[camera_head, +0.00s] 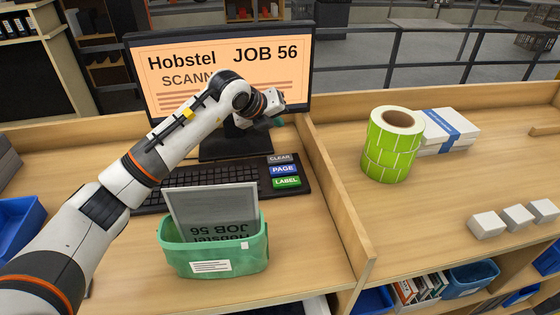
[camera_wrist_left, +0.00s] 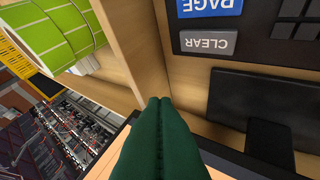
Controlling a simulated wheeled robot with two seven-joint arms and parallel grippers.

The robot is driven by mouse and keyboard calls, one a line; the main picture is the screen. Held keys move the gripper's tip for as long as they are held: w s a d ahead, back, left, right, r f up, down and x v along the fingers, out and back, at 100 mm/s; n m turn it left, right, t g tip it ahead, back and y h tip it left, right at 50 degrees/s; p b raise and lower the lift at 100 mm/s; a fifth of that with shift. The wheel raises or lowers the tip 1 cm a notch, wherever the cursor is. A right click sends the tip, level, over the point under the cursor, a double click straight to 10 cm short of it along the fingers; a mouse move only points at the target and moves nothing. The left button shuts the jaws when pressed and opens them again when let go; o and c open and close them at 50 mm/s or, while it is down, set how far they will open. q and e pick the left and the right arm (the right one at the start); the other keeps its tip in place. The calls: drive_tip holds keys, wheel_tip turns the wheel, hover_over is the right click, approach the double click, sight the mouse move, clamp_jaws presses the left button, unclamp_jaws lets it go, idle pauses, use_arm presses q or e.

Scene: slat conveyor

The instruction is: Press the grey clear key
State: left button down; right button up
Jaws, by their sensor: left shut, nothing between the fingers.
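The grey clear key (camera_head: 279,158) is the top one of three keys at the right end of the black keyboard (camera_head: 205,178). In the left wrist view the grey clear key (camera_wrist_left: 208,42) shows upside down, up and to the right of the fingertips. My left gripper (camera_head: 279,121) is above and behind the key in the head view, in front of the monitor, apart from the key. In the left wrist view its green fingers (camera_wrist_left: 160,101) are shut together with nothing between them. My right gripper is not in view.
The blue page key (camera_head: 283,169) and green label key (camera_head: 286,182) sit just below the clear key. The monitor (camera_head: 290,75) stands behind. A wooden divider (camera_head: 340,200) runs along the right. A green bin (camera_head: 215,262) holds a grey panel. A green label roll (camera_head: 388,150) stands beyond the divider.

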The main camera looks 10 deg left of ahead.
use_arm(q)
drive_tip(key=b, duration=0.4)
hover_over(277, 160)
wheel_tip(277, 160, down, 8)
drive_tip(key=shift+r, duration=0.2)
drive_tip(key=shift+f+b, duration=0.45)
drive_tip(key=shift+f, duration=0.15)
drive_tip(key=shift+f, duration=0.1)
idle(1.4)
drive_tip(key=shift+f+b, duration=0.3)
drive_tip(key=shift+b, duration=0.15)
drive_tip(key=shift+f+b, duration=0.45)
drive_tip(key=shift+f, duration=0.05)
idle(0.5)
drive_tip(key=shift+r, duration=0.1)
drive_tip(key=shift+r+p, duration=0.4)
drive_tip(key=shift+r, duration=0.4)
